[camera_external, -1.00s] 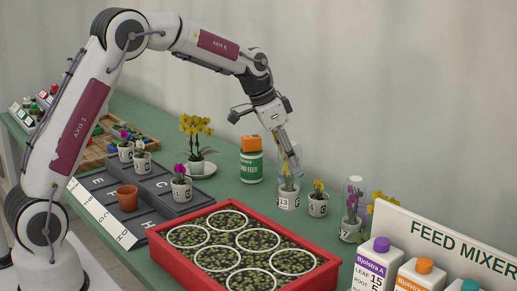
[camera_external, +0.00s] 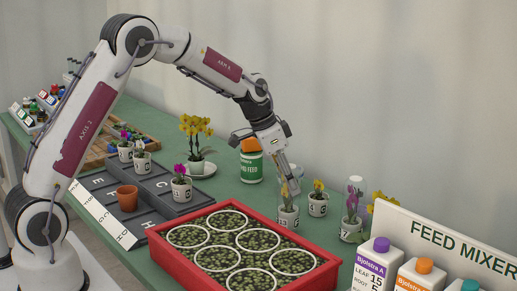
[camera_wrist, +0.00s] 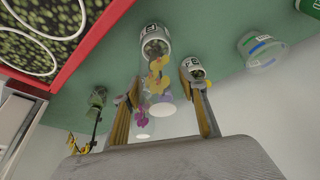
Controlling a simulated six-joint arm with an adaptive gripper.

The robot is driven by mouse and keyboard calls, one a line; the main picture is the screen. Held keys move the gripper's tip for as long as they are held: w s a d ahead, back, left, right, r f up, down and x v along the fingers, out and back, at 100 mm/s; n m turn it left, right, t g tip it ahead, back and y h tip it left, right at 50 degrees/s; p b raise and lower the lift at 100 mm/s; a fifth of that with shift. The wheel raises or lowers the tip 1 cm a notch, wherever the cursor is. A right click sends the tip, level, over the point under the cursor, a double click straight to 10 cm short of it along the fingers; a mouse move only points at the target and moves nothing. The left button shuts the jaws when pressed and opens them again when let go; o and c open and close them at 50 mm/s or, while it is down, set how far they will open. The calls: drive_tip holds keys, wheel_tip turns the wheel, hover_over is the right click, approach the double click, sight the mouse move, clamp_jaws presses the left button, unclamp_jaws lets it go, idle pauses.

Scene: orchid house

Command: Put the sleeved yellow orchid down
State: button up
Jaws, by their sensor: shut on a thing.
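The sleeved yellow orchid (camera_external: 288,215) is a white pot marked 13 with yellow flowers inside a clear sleeve. It is upright over the green table, behind the red tray's back right side. My gripper (camera_external: 289,192) points down and is shut on the sleeve above the pot. I cannot tell whether the pot's base touches the table. In the wrist view the pot (camera_wrist: 155,42) and yellow flowers (camera_wrist: 157,80) show beyond my gripper (camera_wrist: 166,90), whose fingers stand either side of the clear sleeve.
A small yellow orchid (camera_external: 318,204) stands close on the right. A sleeved purple orchid (camera_external: 353,215) is farther right. The red tray (camera_external: 330,268) is in front. A green feed tub (camera_external: 249,167) stands behind left. Bare table lies between tub and held pot.

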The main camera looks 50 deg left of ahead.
drive_tip(key=shift+f, duration=0.95)
drive_tip(key=o, duration=1.6)
drive_tip(key=v, duration=1.2)
drive_tip(key=shift+w, duration=0.1)
drive_tip(key=shift+r, duration=0.25)
